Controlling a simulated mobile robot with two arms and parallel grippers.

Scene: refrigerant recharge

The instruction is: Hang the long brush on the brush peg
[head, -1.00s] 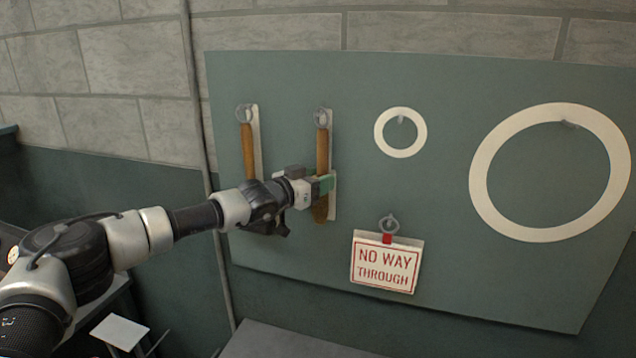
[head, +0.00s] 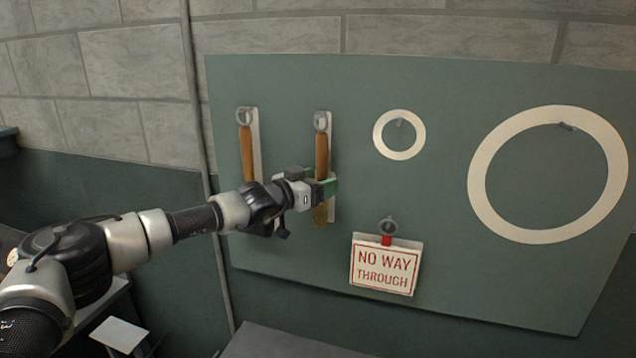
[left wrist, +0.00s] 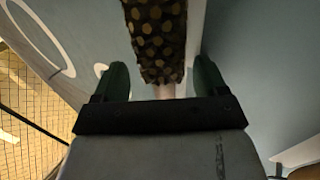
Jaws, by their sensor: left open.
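A brush with a wooden handle (head: 322,155) hangs upright on the board, its ring (head: 321,121) at the peg near the top of a pale strip. My left gripper (head: 322,184) is open at the lower part of this brush. In the left wrist view, the dark, tufted brush head (left wrist: 158,38) lies between the two spread green fingers (left wrist: 160,82), with a gap visible on each side. A second wooden-handled brush (head: 247,153) hangs to the left, its lower part hidden behind my arm. Which brush is the longer I cannot tell. My right gripper is not in view.
The green board (head: 440,185) also carries a small pale ring (head: 417,151), a large pale ring (head: 478,180) and a "NO WAY THROUGH" sign (head: 384,268) low and right of my gripper. A grey surface (head: 290,342) lies below the board.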

